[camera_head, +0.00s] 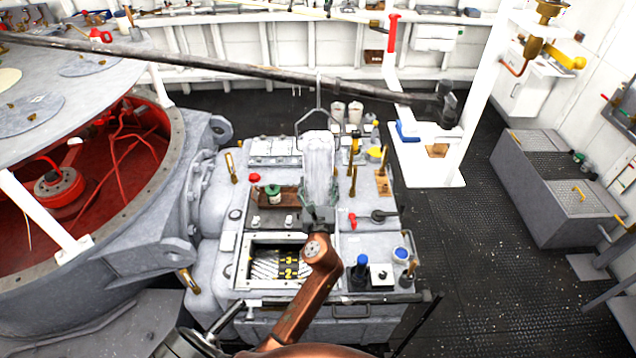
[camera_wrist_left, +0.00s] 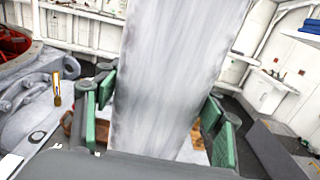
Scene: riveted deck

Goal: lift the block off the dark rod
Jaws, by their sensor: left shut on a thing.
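The block (camera_head: 320,165) is a tall, pale grey-white piece standing upright near the middle of the head view. It also fills the middle of the left wrist view (camera_wrist_left: 172,70). My left gripper (camera_head: 318,212), on the copper-coloured arm, is shut on the block near its lower part. In the left wrist view the green-padded fingers of the gripper (camera_wrist_left: 160,100) lie on either side of it. I cannot make out a dark rod under or inside the block, nor whether the block is clear of it. My right gripper is not in view.
The block is above a grey machine bench crowded with small parts, including a green-topped jar (camera_head: 273,193) and a blue-capped bottle (camera_head: 361,266). A long dark pole (camera_head: 250,72) crosses behind. A large round housing (camera_head: 60,250) stands left. Dark floor (camera_head: 480,270) is open at right.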

